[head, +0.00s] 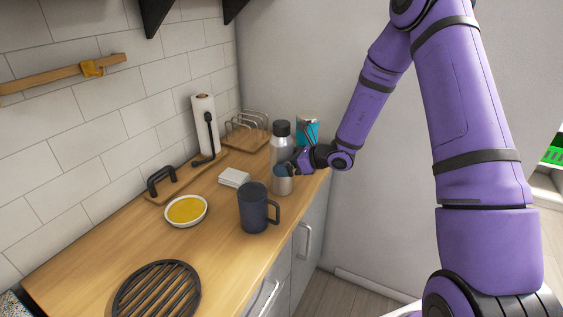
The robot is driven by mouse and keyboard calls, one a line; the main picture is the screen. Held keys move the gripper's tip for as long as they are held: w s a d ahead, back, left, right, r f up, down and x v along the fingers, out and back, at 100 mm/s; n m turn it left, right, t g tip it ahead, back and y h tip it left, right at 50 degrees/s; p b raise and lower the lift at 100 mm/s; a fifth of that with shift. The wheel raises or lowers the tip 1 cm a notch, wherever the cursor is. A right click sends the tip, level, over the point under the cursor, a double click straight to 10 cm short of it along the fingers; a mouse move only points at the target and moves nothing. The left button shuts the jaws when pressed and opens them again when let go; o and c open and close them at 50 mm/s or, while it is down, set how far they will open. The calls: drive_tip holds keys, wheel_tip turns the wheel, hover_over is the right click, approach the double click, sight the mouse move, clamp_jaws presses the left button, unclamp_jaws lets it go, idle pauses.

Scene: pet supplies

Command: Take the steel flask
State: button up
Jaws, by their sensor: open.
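The steel flask (279,150) stands upright near the far end of the wooden counter, with a silvery body and a black cap. My gripper (289,168) is at its right front side, reaching in from the right, and is open. The fingers are small and dark here, and I cannot tell whether they touch the flask. A short blue-grey and silver cup-like shape (282,184) shows just below the gripper, in front of the flask's lower part. The gripper and this shape hide part of the flask.
A dark blue mug (254,210) stands in front, nearer me. A teal container (308,128) stands behind the gripper at right. A wire rack (247,130), a paper roll (205,125), a white box (234,178) and a yellow-filled bowl (186,210) are to the left. A wall closes the far end.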

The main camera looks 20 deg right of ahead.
drive_tip(key=shift+w+a, duration=0.1)
drive_tip(key=shift+c, duration=0.5)
drive_tip(key=c, duration=1)
